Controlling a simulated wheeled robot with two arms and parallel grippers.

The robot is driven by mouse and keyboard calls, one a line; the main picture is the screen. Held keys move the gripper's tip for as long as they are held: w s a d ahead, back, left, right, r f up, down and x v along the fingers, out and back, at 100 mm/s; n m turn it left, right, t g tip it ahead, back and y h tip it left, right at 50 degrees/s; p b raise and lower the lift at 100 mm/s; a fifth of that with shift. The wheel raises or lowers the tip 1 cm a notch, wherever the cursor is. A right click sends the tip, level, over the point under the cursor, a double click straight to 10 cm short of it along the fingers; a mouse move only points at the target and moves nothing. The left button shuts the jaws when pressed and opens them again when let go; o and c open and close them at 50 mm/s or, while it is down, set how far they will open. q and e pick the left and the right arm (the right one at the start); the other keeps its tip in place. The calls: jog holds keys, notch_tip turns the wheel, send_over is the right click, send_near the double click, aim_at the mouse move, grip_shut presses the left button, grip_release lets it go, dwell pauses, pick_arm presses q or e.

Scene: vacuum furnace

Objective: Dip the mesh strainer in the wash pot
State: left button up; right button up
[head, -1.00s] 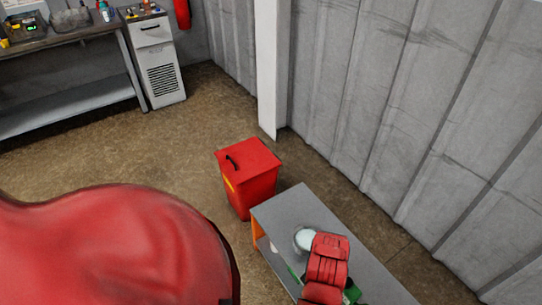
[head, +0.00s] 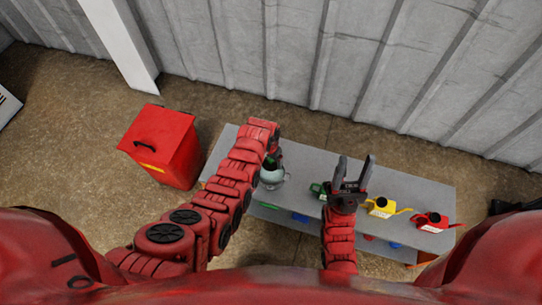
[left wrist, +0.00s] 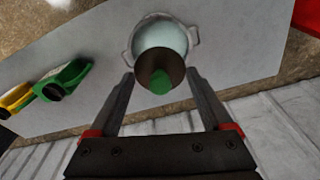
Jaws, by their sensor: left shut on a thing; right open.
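The wash pot (head: 272,176) is a pale, round pot with side handles on the grey bench. It also shows in the left wrist view (left wrist: 164,27), with pale liquid inside. My left gripper (head: 275,153) is over the pot, shut on the mesh strainer (left wrist: 151,62). The strainer shows as a dark brownish round with a green handle (left wrist: 160,83) between the fingertips. It overlaps the pot's opening in the left wrist view; I cannot tell whether it touches the liquid. My right gripper (head: 354,170) is open and empty over the bench, right of the pot.
Green (head: 319,189), yellow (head: 383,207) and red (head: 432,221) spouted cans stand along the grey bench (head: 310,160). A lower shelf holds small coloured items. A red lidded bin (head: 160,145) stands left of the bench. A corrugated wall (head: 350,60) runs behind it.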

aim_at(272, 167)
pick_arm(q)
jog(key=shift+w+d+f+n, duration=0.15)
jog(key=shift+w+d+n, duration=0.1)
jog(key=shift+w+n, duration=0.1)
jog(key=shift+a+f, duration=0.1)
jog(key=shift+f, duration=0.1)
notch_tip(272, 167, down, 10)
jog(key=b, duration=0.9)
jog(key=shift+w+f, duration=0.1)
jog(key=shift+f, duration=0.1)
jog(key=shift+r, duration=0.1)
dwell(3.1)
notch_tip(272, 167, up, 3)
jog(key=p, duration=0.3)
jog(key=shift+r, duration=0.2)
notch_tip(272, 167, up, 6)
jog(key=p, duration=0.5)
dwell(1.0)
